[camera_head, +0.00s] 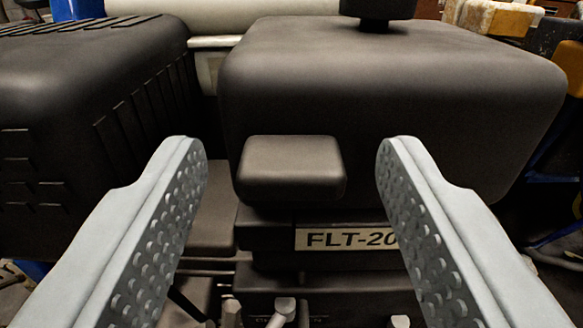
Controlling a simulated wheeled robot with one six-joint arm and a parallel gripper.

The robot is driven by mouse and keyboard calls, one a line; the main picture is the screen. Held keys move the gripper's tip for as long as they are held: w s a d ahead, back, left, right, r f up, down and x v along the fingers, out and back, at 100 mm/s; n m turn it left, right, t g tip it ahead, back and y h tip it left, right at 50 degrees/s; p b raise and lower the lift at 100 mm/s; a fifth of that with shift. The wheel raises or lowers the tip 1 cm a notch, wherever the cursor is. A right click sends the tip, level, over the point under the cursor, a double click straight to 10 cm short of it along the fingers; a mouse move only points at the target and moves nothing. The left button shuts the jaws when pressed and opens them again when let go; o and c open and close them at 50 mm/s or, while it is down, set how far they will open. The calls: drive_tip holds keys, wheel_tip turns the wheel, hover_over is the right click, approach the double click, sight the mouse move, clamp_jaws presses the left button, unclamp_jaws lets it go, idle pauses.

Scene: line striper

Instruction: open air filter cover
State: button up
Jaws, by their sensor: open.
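The air filter cover (420,95) is a large dark, rounded box in the middle and right of the view. A small dark block (290,168) sticks out from its lower front, like a latch or handle. A dark round knob (378,8) stands on the top, cut off by the upper edge. My gripper (292,148) is open, with its two grey, studded fingers apart. The block lies between the fingertips in the picture; I cannot tell how far away it is. No finger visibly touches it. The right finger covers part of the label below the cover.
A dark ribbed housing (90,110) stands close on the left. A label reading FLT-20 (345,239) sits below the cover, its end hidden. Metal fittings (285,308) show at the bottom. A pale cylinder (215,28) lies behind, with clutter at the upper right.

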drive_tip(key=shift+c, duration=0.4)
clamp_jaws()
drive_tip(key=shift+r, duration=0.1)
drive_tip(key=shift+d+r+m, duration=0.45)
drive_tip(key=shift+r+m, duration=0.4)
drive_tip(key=shift+m, duration=0.05)
drive_tip(key=d+r+m, duration=0.2)
drive_tip(key=d+m, duration=0.6)
drive_tip(key=m, duration=0.1)
drive_tip(key=d+r+m, duration=0.1)
drive_tip(key=d+m, duration=0.8)
drive_tip(key=shift+r, duration=0.4)
